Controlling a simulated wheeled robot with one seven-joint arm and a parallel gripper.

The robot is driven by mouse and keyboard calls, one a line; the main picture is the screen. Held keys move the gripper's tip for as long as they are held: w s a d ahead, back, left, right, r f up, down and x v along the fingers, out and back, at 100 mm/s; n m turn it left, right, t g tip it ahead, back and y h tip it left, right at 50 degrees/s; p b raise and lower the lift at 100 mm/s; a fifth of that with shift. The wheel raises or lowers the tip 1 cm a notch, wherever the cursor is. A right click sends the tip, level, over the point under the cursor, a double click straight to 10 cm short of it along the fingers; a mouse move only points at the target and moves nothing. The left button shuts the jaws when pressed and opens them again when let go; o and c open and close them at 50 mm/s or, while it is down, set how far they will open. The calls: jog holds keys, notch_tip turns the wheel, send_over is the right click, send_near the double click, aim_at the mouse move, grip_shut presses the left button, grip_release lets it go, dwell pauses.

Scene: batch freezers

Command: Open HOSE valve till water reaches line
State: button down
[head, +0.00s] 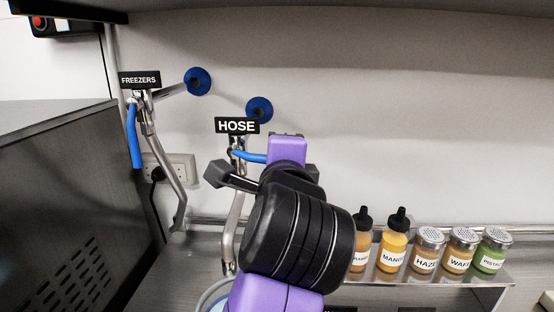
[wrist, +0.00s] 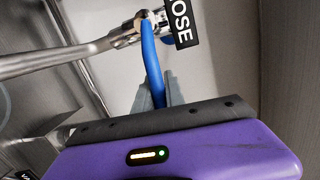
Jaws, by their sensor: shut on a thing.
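The HOSE valve has a black label (head: 237,126) and a blue lever (head: 250,156), which points to the right, roughly level, in the head view. In the wrist view the blue lever (wrist: 152,62) runs from the metal valve body down between my gripper's fingers. My gripper (wrist: 158,97) is shut on the blue lever near its free end. The HOSE spout (head: 232,225) curves down to a container (head: 213,293), of which only a rim part shows. My arm hides most of the container, and I cannot make out a water level or line.
The FREEZERS valve (head: 146,112) stands to the left, its blue lever hanging down. A dark metal machine (head: 60,200) fills the left side. Several bottles and shakers (head: 428,250) stand on a shelf to the right. A wall socket (head: 180,166) is behind the left spout.

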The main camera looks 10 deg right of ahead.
jog(key=shift+r+n, duration=0.3)
dwell(0.4)
jog(key=c, duration=1.7)
grip_release()
jog(key=shift+s+a+r+b, duration=0.1)
jog(key=shift+s+r+b, duration=0.15)
jog(key=shift+s, duration=1.05)
jog(key=shift+s+a+r+b, duration=0.15)
jog(key=shift+s+b, duration=0.2)
jog(key=shift+s, duration=0.9)
jog(key=shift+s+a+r+b, duration=0.15)
jog(key=shift+s+b, duration=0.15)
jog(key=shift+s, duration=1)
